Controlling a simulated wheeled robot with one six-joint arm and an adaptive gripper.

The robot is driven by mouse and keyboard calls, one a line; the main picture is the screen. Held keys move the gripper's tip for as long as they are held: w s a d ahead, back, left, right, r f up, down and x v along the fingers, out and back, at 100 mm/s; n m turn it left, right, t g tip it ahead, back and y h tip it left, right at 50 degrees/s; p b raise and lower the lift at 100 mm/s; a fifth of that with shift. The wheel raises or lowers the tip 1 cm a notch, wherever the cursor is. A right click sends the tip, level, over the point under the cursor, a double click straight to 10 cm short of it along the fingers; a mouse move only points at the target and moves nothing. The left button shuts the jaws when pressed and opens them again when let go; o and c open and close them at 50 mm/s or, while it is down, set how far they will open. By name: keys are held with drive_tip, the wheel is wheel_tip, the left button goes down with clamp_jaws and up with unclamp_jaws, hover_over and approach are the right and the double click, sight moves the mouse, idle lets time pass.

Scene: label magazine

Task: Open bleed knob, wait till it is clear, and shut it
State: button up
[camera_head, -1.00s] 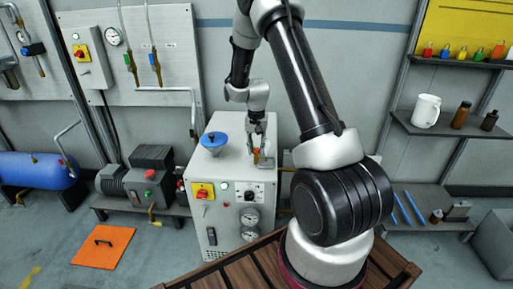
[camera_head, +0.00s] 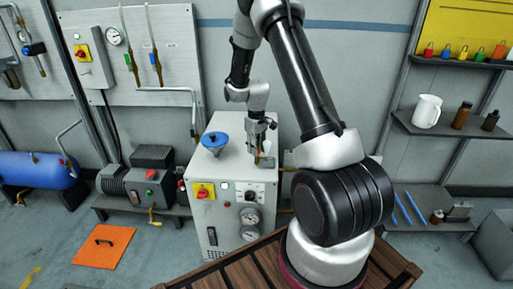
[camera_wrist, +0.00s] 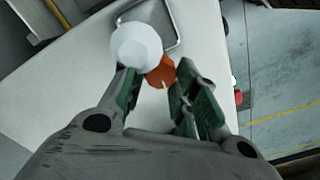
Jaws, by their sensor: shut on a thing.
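An orange knob (camera_wrist: 160,73) shows between my fingertips in the wrist view, beside a round whitish cup or bowl (camera_wrist: 137,45). My gripper (camera_wrist: 163,88) has its green-padded fingers on either side of the knob and is shut on it. In the head view my gripper (camera_head: 260,148) points down at the right part of the white cabinet's top (camera_head: 233,165). The knob is mostly hidden there behind the fingers. The cup's contents cannot be made out.
A blue funnel-like part (camera_head: 214,140) stands on the cabinet's left top. The front carries a red-yellow switch (camera_head: 203,191) and gauges (camera_head: 249,216). A bent metal rod (camera_wrist: 174,30) lies beyond the cup. A shelf with a white jug (camera_head: 427,111) is at right.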

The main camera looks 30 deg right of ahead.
drive_tip(key=n, duration=1.2)
idle(0.5)
drive_tip(key=o, duration=1)
drive_tip(key=shift+s, duration=0.1)
wheel_tip(320, 180, up, 12)
idle(0.3)
